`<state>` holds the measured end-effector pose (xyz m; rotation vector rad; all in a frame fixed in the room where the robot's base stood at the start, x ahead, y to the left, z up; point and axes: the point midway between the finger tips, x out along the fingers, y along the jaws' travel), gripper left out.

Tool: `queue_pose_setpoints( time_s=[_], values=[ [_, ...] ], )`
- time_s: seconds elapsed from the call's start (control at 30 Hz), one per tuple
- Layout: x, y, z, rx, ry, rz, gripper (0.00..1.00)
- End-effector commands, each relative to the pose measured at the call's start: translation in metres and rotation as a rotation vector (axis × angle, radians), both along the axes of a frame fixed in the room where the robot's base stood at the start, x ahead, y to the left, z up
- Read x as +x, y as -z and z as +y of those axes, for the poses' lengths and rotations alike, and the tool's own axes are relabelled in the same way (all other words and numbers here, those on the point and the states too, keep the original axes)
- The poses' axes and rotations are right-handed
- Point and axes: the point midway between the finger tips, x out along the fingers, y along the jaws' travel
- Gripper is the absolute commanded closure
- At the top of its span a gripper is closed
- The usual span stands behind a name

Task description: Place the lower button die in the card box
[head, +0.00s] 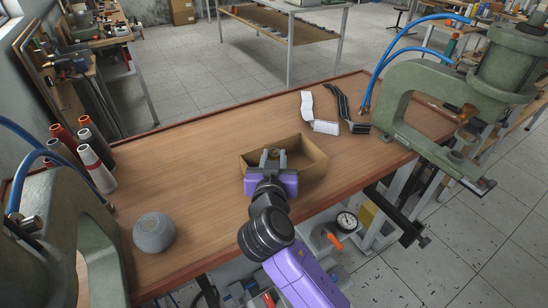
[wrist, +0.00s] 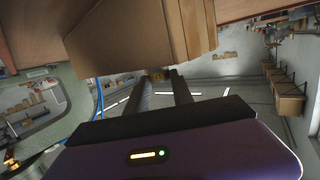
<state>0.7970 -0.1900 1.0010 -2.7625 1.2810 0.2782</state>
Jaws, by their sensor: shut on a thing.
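The card box (head: 312,165) is an open brown carton on the wooden table, near its front edge. Its cardboard side also shows at the top of the wrist view (wrist: 140,38). My gripper (head: 273,158) is at the box's opening, with its fingers over or within it; the exact depth is hard to tell. The fingers are shut on a small brass-coloured piece (head: 275,153), which looks like the lower button die. It also shows between the fingertips in the wrist view (wrist: 157,75), mostly hidden by them.
A green pneumatic press (head: 400,100) stands at the right table end, another (head: 90,230) at the left front. White and black strips (head: 322,125) lie behind the box. The table's middle left is clear.

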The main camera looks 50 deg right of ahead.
Motion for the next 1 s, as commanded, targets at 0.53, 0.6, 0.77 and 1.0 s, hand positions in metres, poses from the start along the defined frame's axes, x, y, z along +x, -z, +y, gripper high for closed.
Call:
queue_pose_setpoints(
  time_s=[0.53,0.6,0.77,1.0],
  values=[
    [0.0,0.008,0.0,0.0,0.0,-0.003,1.0],
    [0.0,0.01,0.0,0.0,0.0,-0.003,1.0],
    [0.0,0.013,0.0,-0.001,0.0,-0.002,1.0],
    [0.0,0.013,0.0,0.0,0.0,-0.001,0.5]
  ],
)
